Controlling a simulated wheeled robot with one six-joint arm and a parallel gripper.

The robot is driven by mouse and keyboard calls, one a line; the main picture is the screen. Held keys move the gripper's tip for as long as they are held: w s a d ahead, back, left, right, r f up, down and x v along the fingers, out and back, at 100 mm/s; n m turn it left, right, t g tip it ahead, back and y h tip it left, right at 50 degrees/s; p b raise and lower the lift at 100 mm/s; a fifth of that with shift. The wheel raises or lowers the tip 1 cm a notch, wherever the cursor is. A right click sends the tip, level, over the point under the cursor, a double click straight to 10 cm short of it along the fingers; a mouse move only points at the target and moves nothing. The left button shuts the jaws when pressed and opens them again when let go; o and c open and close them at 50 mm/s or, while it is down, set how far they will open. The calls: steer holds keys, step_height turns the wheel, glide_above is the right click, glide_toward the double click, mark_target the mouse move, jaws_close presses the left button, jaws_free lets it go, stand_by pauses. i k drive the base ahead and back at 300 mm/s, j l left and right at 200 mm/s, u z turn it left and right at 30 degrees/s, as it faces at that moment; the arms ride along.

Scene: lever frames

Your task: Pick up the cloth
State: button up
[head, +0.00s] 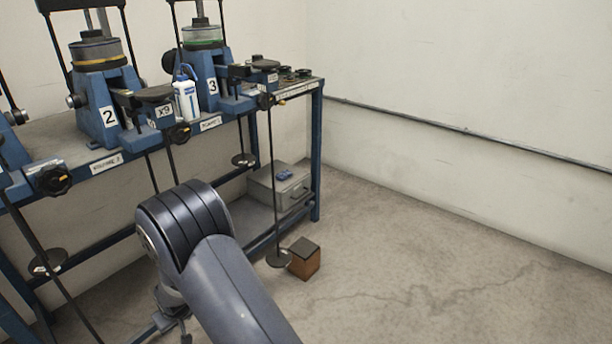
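I cannot make out a cloth for sure. A small crumpled-looking blue item (285,175) lies on top of a grey box on the bench's lower shelf; it may be the cloth, but it is too small to tell. My arm rises from the bottom of the head view and bends in front of the bench. Part of what looks like my gripper (166,325) shows at the bottom edge, below the bend and well to the left of the blue item. Its fingers are too little seen to tell their state.
A blue-framed bench (318,150) holds numbered lever frames and a white-and-blue bottle (186,100). The grey box (268,190) sits on its lower shelf. Hanging rods with round weights (278,258) stand out in front, beside a brown block (305,262). The floor at right is clear.

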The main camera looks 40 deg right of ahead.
mark_target(282, 176)
steer(key=i+l+z, duration=0.1)
steer(key=l+z, duration=0.3)
steer(key=i+l+z, duration=0.15)
steer(key=z, duration=0.3)
steer(key=i+l+z, duration=0.25)
steer(key=z, duration=0.15)
steer(key=i+l+z, duration=0.2)
steer(key=z, duration=0.2)
steer(key=i+l+z, duration=0.2)
steer(key=i, duration=0.2)
steer(key=i+z, duration=0.15)
steer(key=i, duration=0.3)
steer(key=i+u, duration=0.25)
steer(key=u, duration=0.15)
steer(key=i+u, duration=0.5)
steer(key=u, duration=0.25)
steer(key=i+l+u, duration=0.15)
steer(key=u, duration=0.2)
steer(key=i+l+u, duration=0.1)
steer(key=i+u, duration=0.2)
steer(key=i+l+u, duration=0.15)
steer(key=u, duration=0.2)
steer(key=i, duration=0.1)
